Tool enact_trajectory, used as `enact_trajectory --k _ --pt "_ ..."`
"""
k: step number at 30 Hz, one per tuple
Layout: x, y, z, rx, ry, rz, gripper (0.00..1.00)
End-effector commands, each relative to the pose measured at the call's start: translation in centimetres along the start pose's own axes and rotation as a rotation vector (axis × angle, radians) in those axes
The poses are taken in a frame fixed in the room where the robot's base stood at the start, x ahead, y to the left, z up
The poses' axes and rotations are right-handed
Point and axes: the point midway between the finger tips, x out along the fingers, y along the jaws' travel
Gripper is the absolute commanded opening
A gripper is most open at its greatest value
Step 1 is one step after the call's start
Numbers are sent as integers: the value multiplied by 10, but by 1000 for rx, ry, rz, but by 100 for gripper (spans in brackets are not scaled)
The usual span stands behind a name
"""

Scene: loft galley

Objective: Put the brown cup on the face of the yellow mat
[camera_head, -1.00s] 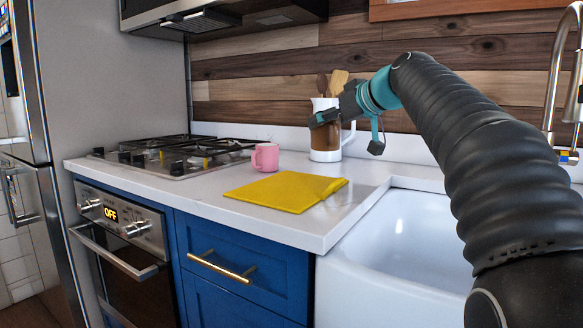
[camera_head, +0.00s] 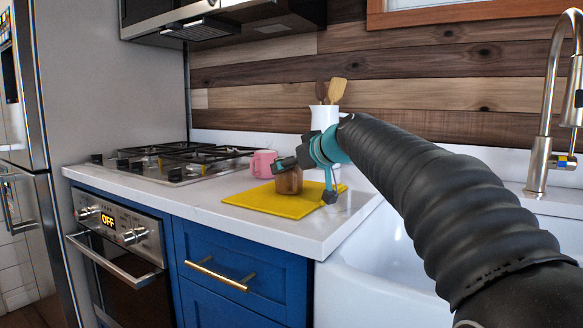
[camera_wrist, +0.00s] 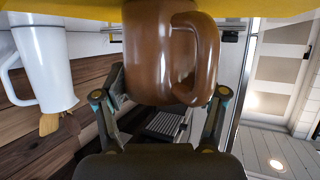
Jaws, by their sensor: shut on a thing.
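The brown cup (camera_head: 289,183) is upright over the middle of the yellow mat (camera_head: 250,200) in the head view. In the wrist view, which is upside down, the cup (camera_wrist: 150,50) fills the middle, its handle on the right. Its base meets or nearly meets the yellow mat (camera_wrist: 75,14) along the top edge; I cannot tell whether it touches. My gripper (camera_head: 288,164) is shut on the cup, with a finger on each side in the wrist view (camera_wrist: 168,92). The mat lies flat on the white counter.
A pink mug (camera_head: 263,164) stands just behind the mat, close to the cup. A white pitcher (camera_head: 323,117) with wooden utensils stands behind my gripper. The gas hob (camera_head: 175,160) is at left, the white sink (camera_head: 370,260) at right. The mat's front left is bare.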

Motion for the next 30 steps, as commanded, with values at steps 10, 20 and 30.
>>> enact_trajectory --k 10,20,30 --pt "1 0 2 0 0 0 73" --pt "1 0 2 0 0 0 96" --pt "-20 1 0 0 2 3 96"
